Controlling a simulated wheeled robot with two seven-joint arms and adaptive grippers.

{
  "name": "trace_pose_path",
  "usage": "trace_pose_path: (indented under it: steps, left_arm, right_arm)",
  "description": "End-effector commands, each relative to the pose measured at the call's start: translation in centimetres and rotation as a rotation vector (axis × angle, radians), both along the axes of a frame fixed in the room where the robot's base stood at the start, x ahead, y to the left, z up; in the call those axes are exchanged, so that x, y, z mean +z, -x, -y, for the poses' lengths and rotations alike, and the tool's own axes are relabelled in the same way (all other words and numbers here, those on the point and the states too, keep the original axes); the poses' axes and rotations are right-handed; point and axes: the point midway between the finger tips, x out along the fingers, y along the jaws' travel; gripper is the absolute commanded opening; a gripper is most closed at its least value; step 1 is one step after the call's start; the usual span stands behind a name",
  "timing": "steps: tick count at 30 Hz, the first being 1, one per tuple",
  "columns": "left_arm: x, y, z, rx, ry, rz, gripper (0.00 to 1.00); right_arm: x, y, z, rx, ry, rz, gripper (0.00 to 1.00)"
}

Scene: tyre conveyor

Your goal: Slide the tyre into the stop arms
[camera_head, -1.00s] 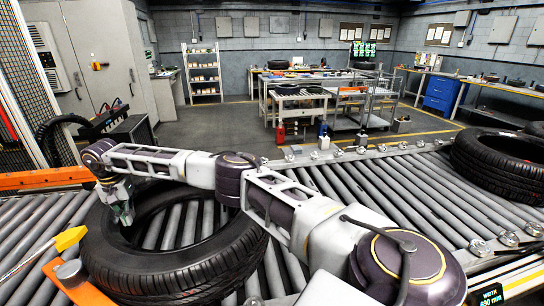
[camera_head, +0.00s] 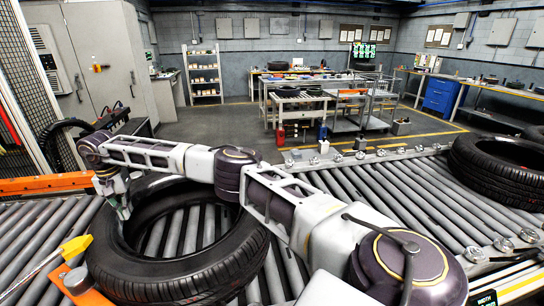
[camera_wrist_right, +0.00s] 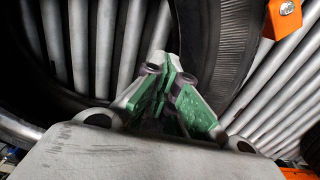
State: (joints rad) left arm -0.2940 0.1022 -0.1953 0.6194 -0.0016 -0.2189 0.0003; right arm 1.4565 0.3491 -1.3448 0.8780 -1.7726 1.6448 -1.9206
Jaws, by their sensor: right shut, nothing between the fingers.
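The black tyre (camera_head: 225,262) lies flat on the conveyor rollers at the left of the head view. My right gripper (camera_head: 124,211) is shut and empty. It points down into the tyre's opening, close to the left inner rim; I cannot tell whether it touches. In the right wrist view the green-padded fingers (camera_wrist_right: 168,72) are in front of the tyre's dark wall (camera_wrist_right: 228,45). Orange parts that look like the stop arms are a bar (camera_head: 45,184) behind left and a bracket (camera_head: 82,290) front left, near the tyre. My left gripper is out of view.
A second tyre (camera_head: 500,168) lies on the rollers at the far right. Bare rollers (camera_head: 400,195) lie between the tyres. A yellow-tipped rod (camera_head: 76,248) reaches in front of the tyre's left side. Bottles (camera_head: 322,132) and benches stand beyond the conveyor.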

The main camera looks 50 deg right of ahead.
Motion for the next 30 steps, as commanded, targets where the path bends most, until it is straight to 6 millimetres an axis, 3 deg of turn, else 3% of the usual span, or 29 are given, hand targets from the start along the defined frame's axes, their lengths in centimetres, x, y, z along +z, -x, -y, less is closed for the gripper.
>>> trace_pose_path:
  steps: [13,21,30]
  left_arm:
    - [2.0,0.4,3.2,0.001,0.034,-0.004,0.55]
    - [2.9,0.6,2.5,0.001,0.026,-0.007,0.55]
    - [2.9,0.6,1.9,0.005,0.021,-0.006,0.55]
  right_arm:
    - [3.1,0.0,0.0,0.000,0.000,0.001,0.00]
    - [4.6,0.0,0.0,0.000,0.000,0.001,0.00]
    - [4.7,0.0,0.0,0.000,0.000,0.000,0.00]
